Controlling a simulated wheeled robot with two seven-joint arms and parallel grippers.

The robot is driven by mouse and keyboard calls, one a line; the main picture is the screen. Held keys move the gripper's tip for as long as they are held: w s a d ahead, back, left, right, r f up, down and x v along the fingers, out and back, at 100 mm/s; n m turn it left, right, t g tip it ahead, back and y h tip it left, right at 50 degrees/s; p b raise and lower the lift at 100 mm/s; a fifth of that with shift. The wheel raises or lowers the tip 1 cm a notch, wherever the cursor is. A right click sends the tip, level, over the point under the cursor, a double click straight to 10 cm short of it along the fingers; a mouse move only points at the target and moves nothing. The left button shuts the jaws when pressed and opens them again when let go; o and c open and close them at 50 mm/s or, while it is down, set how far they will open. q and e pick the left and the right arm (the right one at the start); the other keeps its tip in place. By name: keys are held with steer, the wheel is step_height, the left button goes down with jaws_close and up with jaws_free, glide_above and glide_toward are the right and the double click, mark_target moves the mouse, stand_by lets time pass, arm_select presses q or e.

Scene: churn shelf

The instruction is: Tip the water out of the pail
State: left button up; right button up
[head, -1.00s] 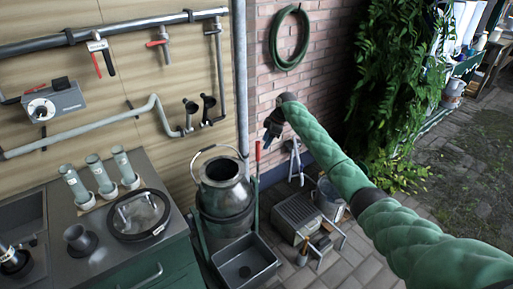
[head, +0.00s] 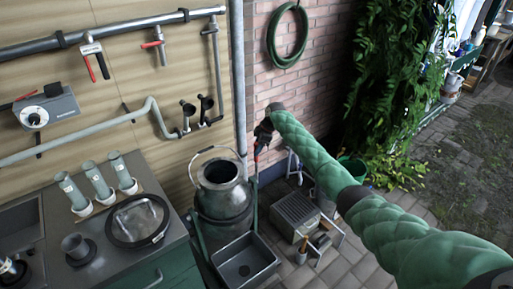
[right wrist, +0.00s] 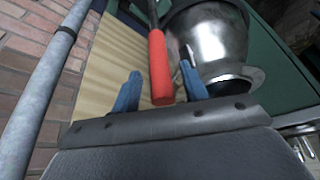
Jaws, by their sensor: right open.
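The metal pail (head: 222,188) has a dark open mouth and a raised wire bail. It stands upright in a green frame (head: 197,232) beside the counter; I cannot make out water inside. A red-handled lever stands to its right; the red grip (right wrist: 158,68) shows in the right wrist view, with the silvery pail (right wrist: 212,42) behind it. My right gripper (head: 262,138) is right of the pail, near the wall pipe. Its open blue fingers (right wrist: 160,85) lie on either side of the red grip, with a gap visible at the left finger. My left gripper is out of view.
A dark rectangular basin (head: 245,262) sits in front of the pail. The counter (head: 105,262) at left holds tubes and a round lid. A vertical pipe (head: 239,80) runs close behind the pail. A grey box (head: 296,215) stands on the paving at right.

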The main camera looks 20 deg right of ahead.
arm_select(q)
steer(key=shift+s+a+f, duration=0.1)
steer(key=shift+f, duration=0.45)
arm_select(e)
steer(key=shift+a+f, duration=0.25)
steer(key=shift+f, duration=0.4)
jaws_close()
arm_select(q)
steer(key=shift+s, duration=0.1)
arm_select(e)
steer(key=shift+d, duration=0.1)
